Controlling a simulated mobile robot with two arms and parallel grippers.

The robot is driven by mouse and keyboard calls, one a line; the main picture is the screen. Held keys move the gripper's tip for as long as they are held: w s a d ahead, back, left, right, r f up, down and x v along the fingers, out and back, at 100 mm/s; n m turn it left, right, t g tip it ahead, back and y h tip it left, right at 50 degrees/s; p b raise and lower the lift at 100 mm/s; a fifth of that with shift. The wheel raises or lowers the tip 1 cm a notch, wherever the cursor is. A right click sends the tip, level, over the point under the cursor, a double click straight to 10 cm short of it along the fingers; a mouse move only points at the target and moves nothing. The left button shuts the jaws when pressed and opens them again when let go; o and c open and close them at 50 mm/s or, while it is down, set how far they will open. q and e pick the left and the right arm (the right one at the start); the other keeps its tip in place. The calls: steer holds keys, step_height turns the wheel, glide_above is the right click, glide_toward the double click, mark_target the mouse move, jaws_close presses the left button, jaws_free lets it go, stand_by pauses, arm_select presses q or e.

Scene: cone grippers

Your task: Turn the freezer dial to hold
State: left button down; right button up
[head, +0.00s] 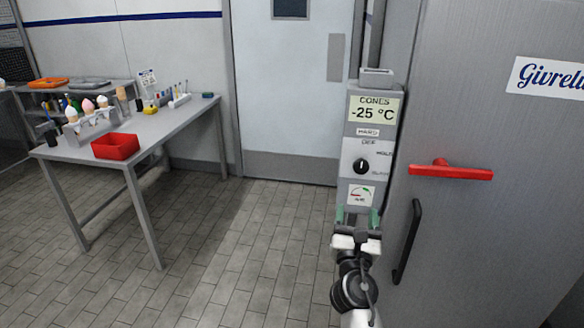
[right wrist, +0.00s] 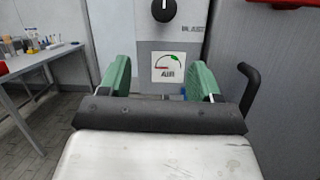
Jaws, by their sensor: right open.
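The freezer dial (head: 361,166) is a round black knob on a grey control box (head: 354,104) beside the freezer door. DEF is printed above it, HOLD to its upper right and BLAST to its lower right. Its white mark looks to point roughly upward. The lower part of the dial also shows at the top of the right wrist view (right wrist: 164,9). My right gripper (head: 357,216) is open and empty, below the dial and apart from it. Its green fingers (right wrist: 163,75) frame the gauge label in the wrist view. My left gripper is not in view.
The display (head: 373,110) reads CONES -25 °C, with a HARD label under it. A gauge label (head: 361,195) sits below the dial. A red handle (head: 451,171) and a black handle (head: 407,242) stick out at right. A table (head: 135,146) with a red tray (head: 115,147) stands left; floor between is clear.

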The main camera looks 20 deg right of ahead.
mark_target(361, 169)
steer(key=shift+n+h, duration=0.3)
steer(key=shift+h, duration=0.2)
steer(key=x, duration=0.3)
steer(key=r+p+x, duration=0.1)
steer(key=x, duration=0.3)
steer(key=s+r+p+x, duration=0.1)
steer(key=x, duration=0.3)
steer(key=shift+w+r, duration=0.2)
steer(key=shift+r, duration=0.1)
steer(key=shift+a, duration=0.1)
steer(key=c, duration=0.9)
